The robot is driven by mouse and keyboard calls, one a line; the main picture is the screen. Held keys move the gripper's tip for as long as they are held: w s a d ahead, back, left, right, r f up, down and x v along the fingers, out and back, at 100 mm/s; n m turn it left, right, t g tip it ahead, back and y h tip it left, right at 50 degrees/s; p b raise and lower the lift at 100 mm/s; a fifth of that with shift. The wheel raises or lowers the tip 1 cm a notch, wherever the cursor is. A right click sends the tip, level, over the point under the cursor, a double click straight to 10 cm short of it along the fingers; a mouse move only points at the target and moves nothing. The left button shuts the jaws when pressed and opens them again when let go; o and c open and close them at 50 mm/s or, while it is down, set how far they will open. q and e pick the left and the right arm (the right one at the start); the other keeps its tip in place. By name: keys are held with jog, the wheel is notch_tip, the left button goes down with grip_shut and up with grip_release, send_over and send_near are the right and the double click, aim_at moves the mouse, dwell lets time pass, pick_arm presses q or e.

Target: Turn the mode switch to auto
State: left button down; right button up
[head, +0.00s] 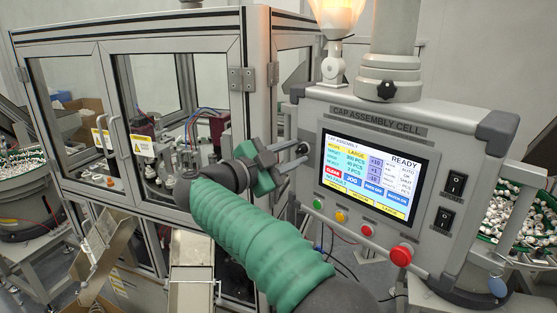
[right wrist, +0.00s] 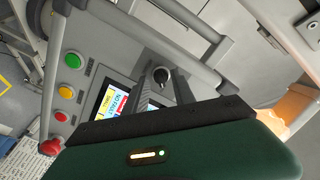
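The mode switch appears to be the small black round knob (head: 303,148) on the left edge of the control panel, left of the screen. It also shows in the right wrist view as a black knob (right wrist: 161,76) with a pale mark. My right gripper (head: 300,153), on the green-sleeved arm, is open, its two grey fingers apart and pointing at the knob. In the right wrist view the knob lies between the finger ends (right wrist: 162,82). I cannot tell whether they touch it. The knob's setting is too small to read. My left gripper is not in view.
The panel's lit screen (head: 366,172) reads READY. Below it are a green button (head: 317,203), a yellow button (head: 341,216) and a red mushroom button (head: 401,255). Two black rocker switches are at the right. A glazed machine enclosure (head: 180,45) stands left, a lit lamp (head: 337,14) above.

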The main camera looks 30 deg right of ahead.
jog(key=b+v, duration=0.3)
jog(key=v, duration=1.3)
jog(key=shift+a, duration=0.3)
jog(key=shift+w+d+f, duration=0.1)
jog(key=shift+d, duration=0.05)
